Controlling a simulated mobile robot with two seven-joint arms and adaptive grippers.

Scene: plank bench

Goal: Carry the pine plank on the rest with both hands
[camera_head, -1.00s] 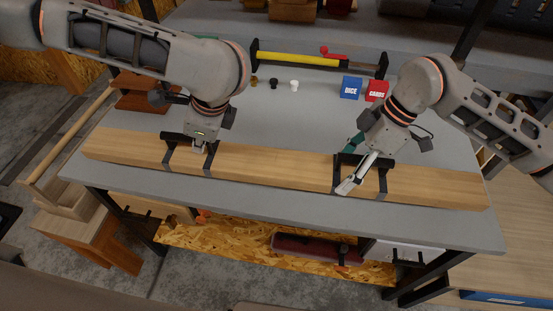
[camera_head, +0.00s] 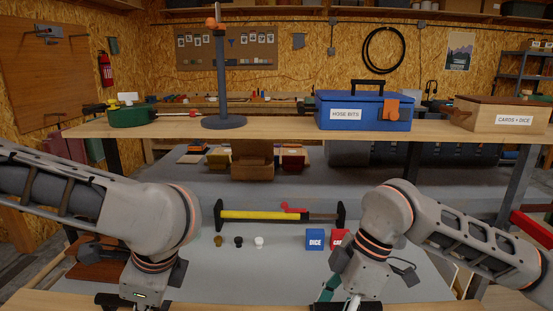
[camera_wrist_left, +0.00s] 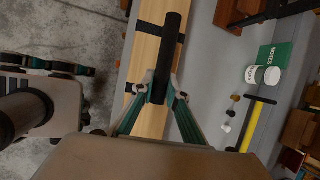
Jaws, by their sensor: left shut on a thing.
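The pine plank (camera_head: 50,303) shows only as a strip along the bottom edge of the head view. In the left wrist view it is a pale board (camera_wrist_left: 143,62) with black straps across it and a black bar handle (camera_wrist_left: 172,35) along it. My left gripper (camera_wrist_left: 160,90) is shut on this handle, a finger on each side. My right gripper (camera_head: 350,304) is at the bottom edge of the head view, over the plank's right part; its fingertips are cut off. Whether the plank touches the bench is hidden. I cannot make out a separate rest.
The grey bench (camera_head: 285,275) holds a yellow clamp (camera_head: 265,216), small pegs, a blue dice box (camera_head: 315,239) and a red box (camera_head: 339,238). A raised wooden shelf (camera_head: 280,128) behind carries a blue case (camera_head: 363,110), a wooden box (camera_head: 500,115) and a post (camera_head: 222,80).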

